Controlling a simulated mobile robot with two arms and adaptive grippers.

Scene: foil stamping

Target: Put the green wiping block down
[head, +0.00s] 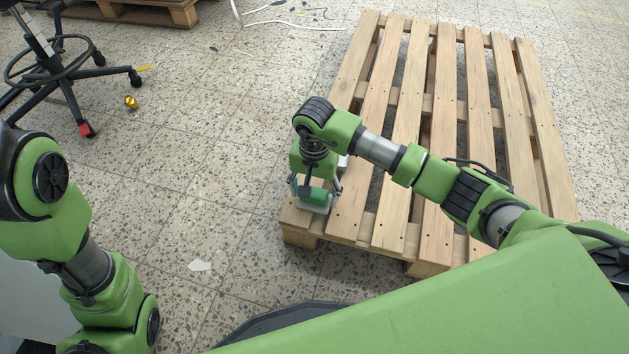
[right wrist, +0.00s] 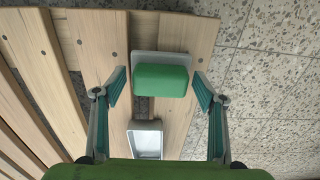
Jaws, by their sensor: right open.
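The green wiping block (right wrist: 161,80) is on the wooden pallet's corner boards in the right wrist view, with a pale grey piece showing around its edge. I cannot tell whether that grey piece is part of the block or lies under it. The block also shows in the head view (head: 314,196), partly covered by my gripper. My right gripper (right wrist: 161,90) is open, one finger on each side of the block, with a visible gap on both sides. It also shows in the head view (head: 316,189), pointing down over the pallet corner. My left gripper is out of view.
A small silver-white rectangular dish (right wrist: 146,143) lies on the pallet (head: 400,110) near the block. The pallet's other slats look bare. A wheeled stool (head: 68,70) and a small golden object (head: 131,102) are on the speckled floor at left. Another pallet (head: 150,12) is at the back.

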